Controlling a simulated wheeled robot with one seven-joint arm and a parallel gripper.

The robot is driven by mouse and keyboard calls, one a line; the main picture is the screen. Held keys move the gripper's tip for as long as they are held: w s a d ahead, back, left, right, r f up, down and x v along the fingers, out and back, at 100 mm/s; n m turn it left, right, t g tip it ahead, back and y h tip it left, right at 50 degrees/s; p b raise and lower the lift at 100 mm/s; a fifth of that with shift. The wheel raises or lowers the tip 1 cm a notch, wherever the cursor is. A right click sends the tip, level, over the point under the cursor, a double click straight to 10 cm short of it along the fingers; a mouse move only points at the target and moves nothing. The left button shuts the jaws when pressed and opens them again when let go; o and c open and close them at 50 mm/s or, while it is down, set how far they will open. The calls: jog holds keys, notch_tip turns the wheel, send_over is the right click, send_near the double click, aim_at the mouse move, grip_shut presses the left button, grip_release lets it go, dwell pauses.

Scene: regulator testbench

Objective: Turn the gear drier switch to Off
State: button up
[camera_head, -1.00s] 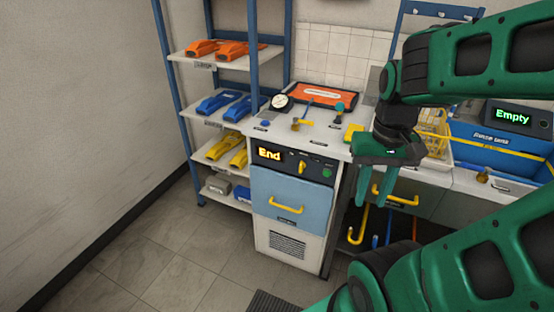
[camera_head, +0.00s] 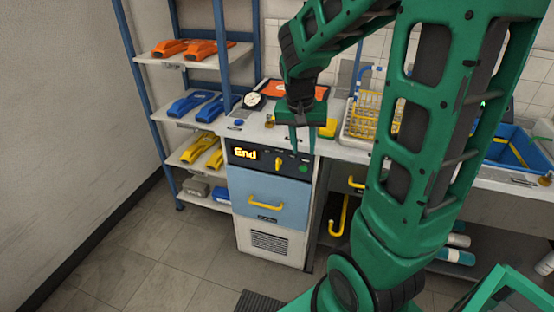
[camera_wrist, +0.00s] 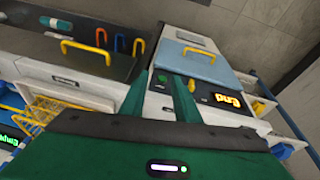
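The gear drier (camera_head: 268,192) is the cabinet with a light blue door and a black panel on top. Its display (camera_head: 244,154) reads "End" in yellow. The yellow switch knob (camera_head: 279,163) stands about upright on the panel, left of a green button (camera_head: 304,168). My gripper (camera_head: 302,152) points down just above the panel's right part, in line with the button. In the wrist view the upside-down panel shows beyond my gripper (camera_wrist: 164,76); its fingers are apart with nothing held. The yellow knob (camera_wrist: 192,87) is beside the right finger, partly hidden. I cannot tell any contact.
The counter (camera_head: 255,128) above the drier holds a dial gauge (camera_head: 253,101), a yellow block (camera_head: 328,128) and a wire rack (camera_head: 366,113). A blue shelf with coloured parts (camera_head: 202,148) stands left. Yellow door handle (camera_head: 266,204) sticks out. Floor in front is clear at left.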

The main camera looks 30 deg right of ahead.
jog(key=m+t+h, duration=0.1)
send_near(277, 159)
jog(key=x, duration=0.9)
jog(key=shift+f, duration=0.15)
jog(key=shift+c, duration=0.2)
